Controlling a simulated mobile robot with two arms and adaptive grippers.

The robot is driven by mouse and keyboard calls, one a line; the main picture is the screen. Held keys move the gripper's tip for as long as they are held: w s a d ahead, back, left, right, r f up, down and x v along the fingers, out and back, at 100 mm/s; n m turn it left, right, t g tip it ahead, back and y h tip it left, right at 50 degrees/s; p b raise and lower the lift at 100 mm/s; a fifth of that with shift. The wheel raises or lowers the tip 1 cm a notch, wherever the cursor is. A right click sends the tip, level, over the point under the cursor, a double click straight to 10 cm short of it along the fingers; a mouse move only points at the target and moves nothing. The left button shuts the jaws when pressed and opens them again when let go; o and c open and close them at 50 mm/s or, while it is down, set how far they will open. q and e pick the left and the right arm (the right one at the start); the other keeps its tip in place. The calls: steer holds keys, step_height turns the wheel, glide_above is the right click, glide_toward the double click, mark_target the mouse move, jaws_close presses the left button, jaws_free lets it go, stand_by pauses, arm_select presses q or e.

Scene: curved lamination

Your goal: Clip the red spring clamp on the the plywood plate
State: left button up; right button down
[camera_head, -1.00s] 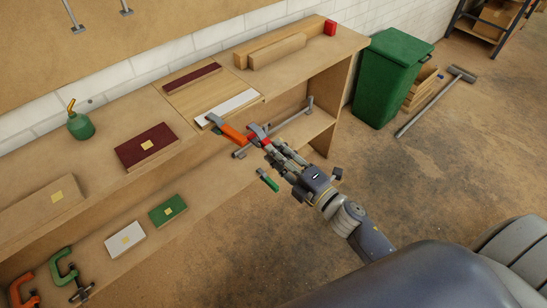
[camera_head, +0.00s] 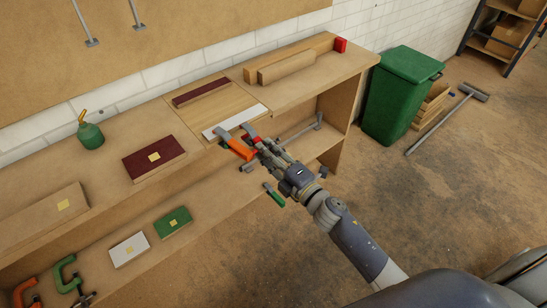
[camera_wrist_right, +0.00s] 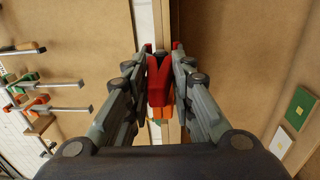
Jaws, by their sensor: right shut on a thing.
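The plywood plate (camera_head: 222,104) lies on the bench, with a maroon strip at its back and a white strip (camera_head: 236,121) along its front. An orange clamp (camera_head: 238,148) sits at the plate's front edge, its grey jaw by the white strip. My right gripper (camera_head: 262,145) is shut on the red spring clamp (camera_head: 255,140), just right of the orange clamp. The red clamp's grey jaw is at the front edge; I cannot tell whether it grips the plate. In the right wrist view, the red clamp (camera_wrist_right: 158,80) stands between my fingers. My left gripper is not in view.
Wooden blocks (camera_head: 295,62) lie at the back right of the bench. A maroon box (camera_head: 154,158) lies to the left. A green-handled clamp (camera_head: 273,195) shows below my right gripper. The lower shelf holds white and green boxes (camera_head: 173,222).

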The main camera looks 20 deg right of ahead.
steer(key=shift+x, duration=1.75)
steer(key=c, duration=0.8)
jaws_free()
steer(key=shift+f, duration=0.1)
steer(key=o, duration=0.6)
steer(key=shift+c, duration=0.2)
steer(key=shift+s, duration=0.1)
